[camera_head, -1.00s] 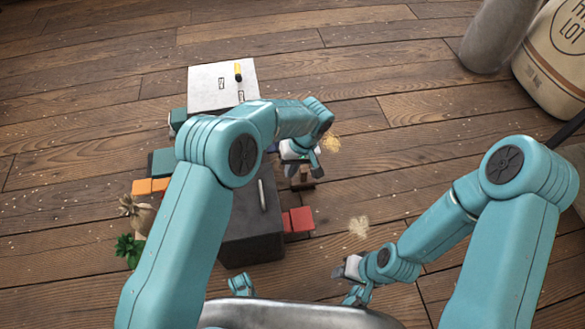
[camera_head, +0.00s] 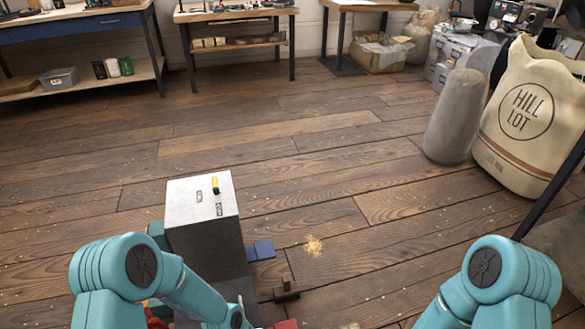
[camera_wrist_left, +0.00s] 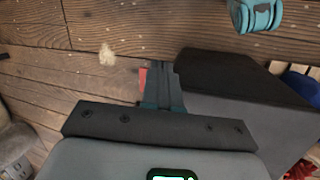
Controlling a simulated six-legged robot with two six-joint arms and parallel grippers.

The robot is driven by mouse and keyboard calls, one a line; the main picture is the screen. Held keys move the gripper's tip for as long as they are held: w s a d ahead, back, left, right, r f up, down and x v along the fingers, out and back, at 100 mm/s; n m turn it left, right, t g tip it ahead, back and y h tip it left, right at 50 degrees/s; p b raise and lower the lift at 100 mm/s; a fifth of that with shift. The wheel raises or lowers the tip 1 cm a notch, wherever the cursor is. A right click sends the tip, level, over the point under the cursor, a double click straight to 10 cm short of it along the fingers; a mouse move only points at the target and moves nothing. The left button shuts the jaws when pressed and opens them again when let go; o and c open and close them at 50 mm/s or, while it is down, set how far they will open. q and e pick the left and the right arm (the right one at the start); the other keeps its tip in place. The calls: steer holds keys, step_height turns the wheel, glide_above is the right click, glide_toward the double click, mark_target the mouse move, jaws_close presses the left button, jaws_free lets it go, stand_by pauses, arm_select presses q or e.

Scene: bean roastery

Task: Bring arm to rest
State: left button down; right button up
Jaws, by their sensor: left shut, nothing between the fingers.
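My left arm (camera_head: 195,295) comes in at the lower left of the head view and bends down toward the bottom edge; its gripper is out of that view. In the left wrist view my left gripper (camera_wrist_left: 165,80) has its dark fingers together with nothing between them. A dark box (camera_wrist_left: 250,105) stands just right of the fingers, and a bit of red shows behind them on the left. My right arm (camera_head: 495,285) shows only its upper part at the lower right of the head view. The right gripper is out of both views.
A large sack (camera_head: 525,125) and a grey bollard-like post (camera_head: 455,118) stand right.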

arm_select(q)
steer(key=s+a+r+t+p, duration=0.15)
steer(key=s+a, duration=0.25)
steer(key=s, duration=0.5)
step_height(320, 180, up, 26)
steer(key=p, duration=2.4)
steer(key=shift+f+n+p, duration=0.25)
steer(key=shift+n+p, duration=0.05)
steer(key=shift+f, duration=0.1)
steer(key=shift+s+a, duration=0.1)
